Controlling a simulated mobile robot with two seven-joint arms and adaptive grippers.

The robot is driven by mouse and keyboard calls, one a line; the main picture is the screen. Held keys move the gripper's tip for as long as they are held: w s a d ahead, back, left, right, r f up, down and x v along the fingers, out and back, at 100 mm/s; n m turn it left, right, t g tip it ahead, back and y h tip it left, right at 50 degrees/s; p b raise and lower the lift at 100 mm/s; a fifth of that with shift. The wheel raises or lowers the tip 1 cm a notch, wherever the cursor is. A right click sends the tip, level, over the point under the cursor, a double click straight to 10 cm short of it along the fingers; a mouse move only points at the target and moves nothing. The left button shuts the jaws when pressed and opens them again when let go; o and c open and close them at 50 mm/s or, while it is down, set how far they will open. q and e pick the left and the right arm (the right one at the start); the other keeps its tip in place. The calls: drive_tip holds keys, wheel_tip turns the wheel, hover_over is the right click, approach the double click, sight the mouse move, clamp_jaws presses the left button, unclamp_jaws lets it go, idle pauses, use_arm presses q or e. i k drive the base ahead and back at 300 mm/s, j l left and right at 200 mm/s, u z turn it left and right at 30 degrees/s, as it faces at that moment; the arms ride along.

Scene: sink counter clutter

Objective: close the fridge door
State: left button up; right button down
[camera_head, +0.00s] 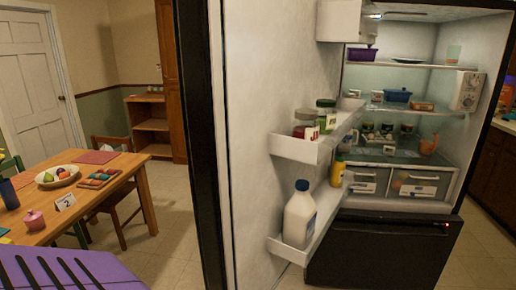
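The fridge door (252,120) stands wide open across the middle of the view. Its pale inner panel faces right and its dark edge runs down the left side. Its shelves hold a white milk jug (299,214), a yellow bottle (337,170) and jars with red and green contents (326,115). The fridge (415,40) is open behind and to the right, with its lit shelves and clear drawers showing. A black lower drawer front (380,250) is below. The outer face of the door is hidden. Neither of my grippers shows.
A wooden table (118,172) with a fruit bowl (57,176) and chairs stands at left. A purple slotted thing (60,270) fills the near lower left corner; I cannot tell what it is. Tiled floor (178,225) is bare between table and door. A counter (500,125) is at far right.

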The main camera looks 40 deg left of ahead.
sight(245, 68)
drive_tip(key=k+j, duration=0.1)
drive_tip(key=j, duration=0.25)
drive_tip(key=k+j+z, duration=0.1)
drive_tip(key=j, duration=0.25)
drive_tip(key=k+j, duration=0.15)
drive_tip(key=j, duration=0.15)
drive_tip(key=j+z, duration=0.25)
drive_tip(key=j, duration=0.85)
drive_tip(key=i+j, duration=0.1)
drive_tip(key=j, duration=0.4)
drive_tip(key=i+j, duration=0.1)
drive_tip(key=j, duration=0.4)
